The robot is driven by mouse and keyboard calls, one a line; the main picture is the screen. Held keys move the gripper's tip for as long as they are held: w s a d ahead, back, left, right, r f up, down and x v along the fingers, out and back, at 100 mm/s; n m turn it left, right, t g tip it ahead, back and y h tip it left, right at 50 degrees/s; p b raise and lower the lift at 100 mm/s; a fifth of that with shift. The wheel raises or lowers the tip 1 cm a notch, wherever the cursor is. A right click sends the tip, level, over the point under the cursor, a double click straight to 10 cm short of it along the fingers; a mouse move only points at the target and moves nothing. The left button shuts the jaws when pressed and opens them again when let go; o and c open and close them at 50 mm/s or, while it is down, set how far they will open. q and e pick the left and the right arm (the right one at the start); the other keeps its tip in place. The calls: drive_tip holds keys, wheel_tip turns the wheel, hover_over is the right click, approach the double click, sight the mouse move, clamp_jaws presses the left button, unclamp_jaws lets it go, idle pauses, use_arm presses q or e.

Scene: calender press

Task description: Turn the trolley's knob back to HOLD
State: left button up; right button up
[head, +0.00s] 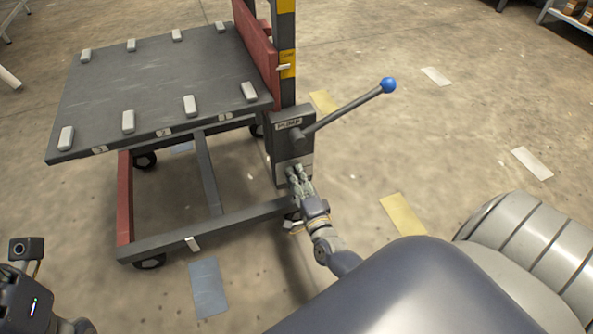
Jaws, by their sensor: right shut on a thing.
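The trolley (165,90) stands ahead on the left, with a grey flat top and a red and grey frame. Its dark pump box (291,150), with a "PUMP" label, is at its right end. My right gripper (297,176) is at the lower part of the box's front face and is shut. The fingers hide what they hold, presumably the knob; its setting and any HOLD mark cannot be read. My left arm shows only at the lower left edge, and its gripper fingers are not visible.
A lever (343,112) with a blue ball end sticks out right from the pump box, above my right gripper. Pale blocks (190,104) line the trolley top. Floor beyond the lever is largely clear.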

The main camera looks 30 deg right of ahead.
drive_tip(key=o, duration=1.1)
drive_tip(key=shift+s, duration=0.1)
drive_tip(key=v, duration=1.1)
drive_tip(key=shift+s+f, duration=0.1)
drive_tip(key=shift+s, duration=0.3)
